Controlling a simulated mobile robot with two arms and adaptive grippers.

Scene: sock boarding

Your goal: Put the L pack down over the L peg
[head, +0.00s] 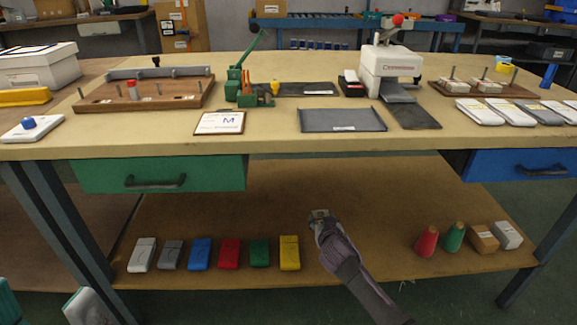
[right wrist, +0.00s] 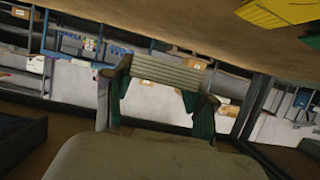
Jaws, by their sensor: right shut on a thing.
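A wooden board (head: 520,92) with upright metal pegs stands at the back right of the table. Two small pale packs (head: 487,87) sit on it at the left and middle pegs; the right peg (head: 514,76) looks bare. Labels there are too small to read, so I cannot tell which is the L peg. My right gripper (head: 320,216) is low, in front of the lower shelf and well away from the board. It is shut on a grey ribbed thing (right wrist: 170,74), seen in the right wrist view. I cannot tell whether this is the L pack.
The table (head: 270,128) edge and green drawer (head: 160,174) lie above my right gripper. The lower shelf (head: 370,210) holds several coloured blocks and cones. A white press (head: 390,68), dark tray (head: 341,119) and M card (head: 220,123) stand on the table. White packets (head: 480,111) lie before the board.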

